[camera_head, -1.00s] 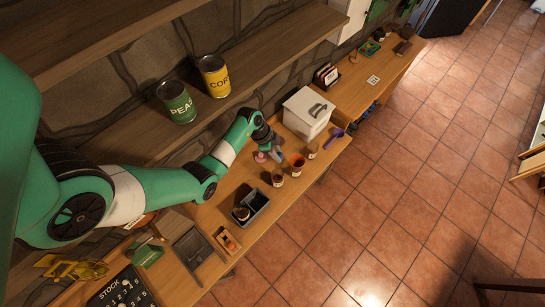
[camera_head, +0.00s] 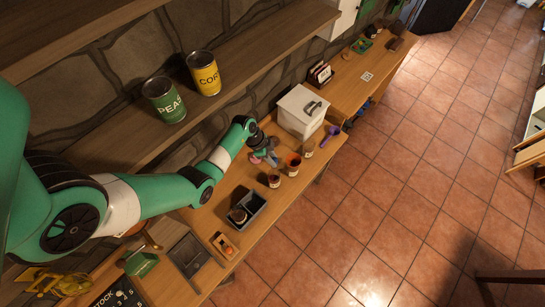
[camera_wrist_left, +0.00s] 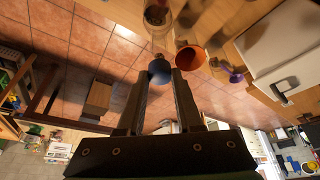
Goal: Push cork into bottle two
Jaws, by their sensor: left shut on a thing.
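My left gripper (camera_head: 271,158) is over the workbench, beside a row of three small containers. In the left wrist view its fingers (camera_wrist_left: 160,76) are closed around a blue-grey rounded piece (camera_wrist_left: 160,66); I cannot tell whether this is the cork. The row holds a dark container (camera_head: 274,181), an orange one (camera_head: 293,166) and a brownish glass one (camera_head: 308,149). I cannot read which is bottle two. The orange one (camera_wrist_left: 190,58) and a glass one (camera_wrist_left: 156,17) show past the fingertips, apart from the held piece. My right gripper is not in view.
A white lidded box (camera_head: 301,112) stands behind the row, with a purple tool (camera_head: 330,133) to its right. A pink item (camera_head: 255,158) lies by the gripper. A dark divided tray (camera_head: 255,203) sits nearer the front. A shelf with cans (camera_head: 164,100) overhangs the left.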

